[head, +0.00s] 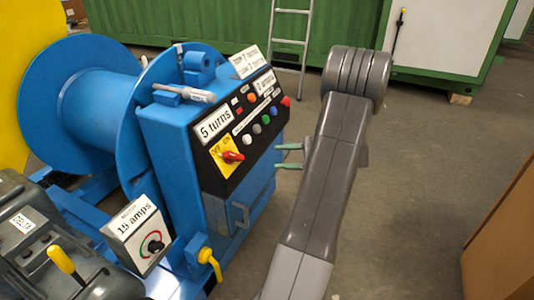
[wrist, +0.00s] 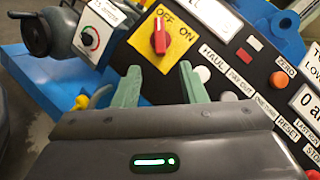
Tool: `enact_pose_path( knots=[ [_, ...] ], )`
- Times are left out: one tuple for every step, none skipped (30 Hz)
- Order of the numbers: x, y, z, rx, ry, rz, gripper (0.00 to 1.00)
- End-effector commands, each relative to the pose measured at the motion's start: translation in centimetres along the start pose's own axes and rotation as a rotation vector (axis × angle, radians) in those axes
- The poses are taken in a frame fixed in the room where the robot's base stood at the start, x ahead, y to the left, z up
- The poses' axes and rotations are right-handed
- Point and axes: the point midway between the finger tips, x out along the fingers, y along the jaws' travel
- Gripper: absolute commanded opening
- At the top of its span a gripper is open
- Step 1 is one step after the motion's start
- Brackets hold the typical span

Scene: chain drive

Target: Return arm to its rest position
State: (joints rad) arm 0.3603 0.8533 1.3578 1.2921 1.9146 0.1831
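My gripper (head: 290,156) shows as two green fingers in the head view, beside the right side of the blue winch cabinet (head: 168,165). My grey arm reaches up from the bottom of that view. In the wrist view my gripper (wrist: 156,84) has its two green fingertips apart with nothing between them. Beyond them is the sloped black control panel (wrist: 219,62) with a red rotary switch (wrist: 159,38) on a yellow OFF/ON plate. The switch's red lever also shows in the head view (head: 232,156). The fingers appear apart from the switch.
A blue drum (head: 95,105) stands left of the cabinet. A "15 amps" box (head: 137,232) and a grey machine with a yellow lever (head: 62,259) are at lower left. A green container (head: 220,35) and ladder (head: 290,30) stand behind. A brown box (head: 505,245) is at right; grey floor between is clear.

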Motion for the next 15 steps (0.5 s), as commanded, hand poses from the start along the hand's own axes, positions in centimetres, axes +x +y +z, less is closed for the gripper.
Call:
enact_pose_path(
  knots=[
    [-0.47,-0.06,0.06,0.000,0.000,0.000,0.38],
    [-0.67,-0.05,0.06,0.000,0.000,0.000,0.38],
    [-0.87,-0.02,0.06,0.000,-0.001,0.000,0.38],
    [-0.98,-0.01,0.06,0.000,-0.001,0.000,0.38],
    [-1.05,0.00,0.05,0.000,-0.001,0.000,0.38],
    [-1.11,0.02,0.04,0.000,-0.001,0.000,0.38],
    [-1.12,0.02,0.03,0.000,-0.001,0.000,0.38],
    [-1.12,0.03,0.02,0.000,-0.001,0.000,0.38],
    [-1.11,0.03,0.02,0.000,-0.001,0.000,0.38],
    [-1.10,0.03,0.01,0.000,-0.001,0.000,0.38],
    [-1.10,0.03,0.01,0.000,-0.001,0.000,0.38],
    [-1.09,0.03,0.01,0.000,-0.001,0.000,0.38],
    [-1.08,0.03,0.01,0.000,-0.001,0.000,0.38],
    [-1.06,0.03,0.01,0.000,-0.001,0.000,0.38],
    [-0.97,0.04,0.00,0.000,-0.001,0.001,0.38]
  ],
)
